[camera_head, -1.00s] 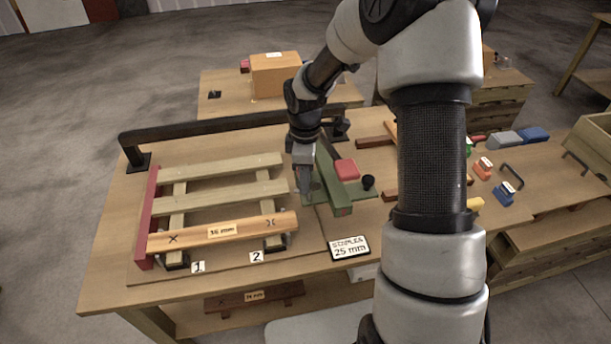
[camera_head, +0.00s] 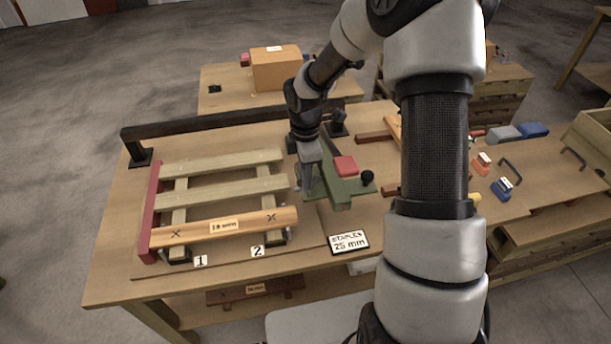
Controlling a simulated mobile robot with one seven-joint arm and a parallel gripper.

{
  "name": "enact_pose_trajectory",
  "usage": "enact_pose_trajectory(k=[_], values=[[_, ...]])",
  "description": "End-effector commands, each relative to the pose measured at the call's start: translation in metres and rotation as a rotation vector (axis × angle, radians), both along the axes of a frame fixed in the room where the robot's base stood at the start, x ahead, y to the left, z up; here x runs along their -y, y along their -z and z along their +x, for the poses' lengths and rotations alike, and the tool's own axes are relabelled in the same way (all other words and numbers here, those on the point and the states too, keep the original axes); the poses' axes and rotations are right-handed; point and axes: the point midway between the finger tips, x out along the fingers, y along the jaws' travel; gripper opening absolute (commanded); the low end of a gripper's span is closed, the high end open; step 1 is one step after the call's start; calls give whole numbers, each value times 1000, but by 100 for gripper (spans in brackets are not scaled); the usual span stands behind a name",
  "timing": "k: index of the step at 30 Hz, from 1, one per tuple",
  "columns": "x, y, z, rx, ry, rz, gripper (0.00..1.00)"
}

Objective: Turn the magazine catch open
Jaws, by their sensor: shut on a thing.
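A green stapler (camera_head: 345,186) with a red block (camera_head: 345,166) on top and a black knob (camera_head: 367,177) at its right lies on the workbench, right of the wooden pallet. My gripper (camera_head: 307,188) points down at the stapler's left side, its fingers close together and touching that end. It is shut on a small part there, which I take to be the magazine catch. The fingers hide the catch, so its angle cannot be told.
The slatted pallet (camera_head: 222,190) with its red side board stands left of my gripper. A black rail (camera_head: 220,124) runs behind it. A "STAPLES 25 mm" sign (camera_head: 348,242) lies in front of the stapler. Staple packs and a cardboard box (camera_head: 276,69) are farther off.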

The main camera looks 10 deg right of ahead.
Motion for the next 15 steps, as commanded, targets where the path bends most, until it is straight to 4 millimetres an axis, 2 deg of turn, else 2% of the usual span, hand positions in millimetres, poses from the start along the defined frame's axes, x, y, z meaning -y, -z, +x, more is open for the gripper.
enact_pose_trajectory(k=[3,4,6,15], values=[[0,-1,2,4,-1,0,0],[0,-1,2,4,-1,0,17],[0,-1,1,4,-1,0,25],[0,-2,1,2,1,0,25]])
